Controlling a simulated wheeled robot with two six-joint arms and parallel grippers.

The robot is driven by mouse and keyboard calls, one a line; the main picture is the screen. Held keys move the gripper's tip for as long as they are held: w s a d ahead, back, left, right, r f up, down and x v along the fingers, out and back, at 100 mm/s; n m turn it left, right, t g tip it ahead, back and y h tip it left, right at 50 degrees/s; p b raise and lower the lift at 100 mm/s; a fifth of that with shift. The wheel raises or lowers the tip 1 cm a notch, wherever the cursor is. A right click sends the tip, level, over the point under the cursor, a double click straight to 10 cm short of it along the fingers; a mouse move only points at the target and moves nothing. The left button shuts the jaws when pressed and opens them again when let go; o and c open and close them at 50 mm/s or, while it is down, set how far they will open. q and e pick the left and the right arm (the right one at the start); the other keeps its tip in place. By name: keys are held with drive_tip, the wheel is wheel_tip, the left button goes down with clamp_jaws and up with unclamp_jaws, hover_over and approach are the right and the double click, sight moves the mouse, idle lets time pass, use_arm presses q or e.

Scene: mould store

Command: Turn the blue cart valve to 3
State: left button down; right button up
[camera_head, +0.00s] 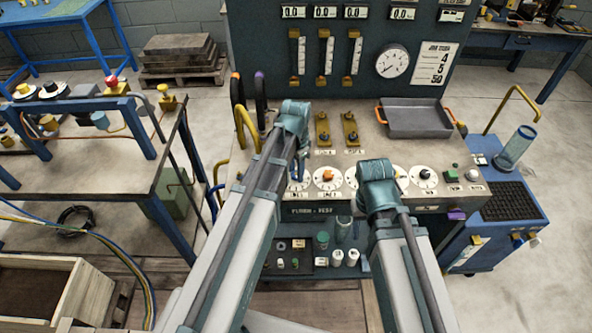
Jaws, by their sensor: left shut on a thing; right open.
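A row of white round dials with knobs lies along the front of the grey bench top (350,152). The leftmost dial (298,184) is partly covered by my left gripper (301,169). That gripper points down at it and is shut on its knob, which is mostly hidden. The adjacent dial (327,178) has an orange knob. My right gripper (374,205) is over the right-middle of the row; its fingers are mostly hidden behind my arm. A black-knobbed dial (424,177) is to its right. The dial numbers and labels are too small to read, so I cannot tell which is the blue cart valve.
A grey tray (417,118) stands at the bench's back right. A blue cart (500,225) is at the right, a blue-framed table (95,105) at the left. A gauge panel (345,45) rises behind.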

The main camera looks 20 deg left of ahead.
use_arm(q)
drive_tip(key=shift+m, duration=0.7)
drive_tip(key=shift+c, duration=2.3)
unclamp_jaws()
drive_tip(key=shift+r, duration=0.15)
wheel_tip(320, 180, up, 14)
drive_tip(key=p, duration=1.4)
drive_tip(key=shift+f, duration=0.2)
drive_tip(key=shift+f, duration=0.1)
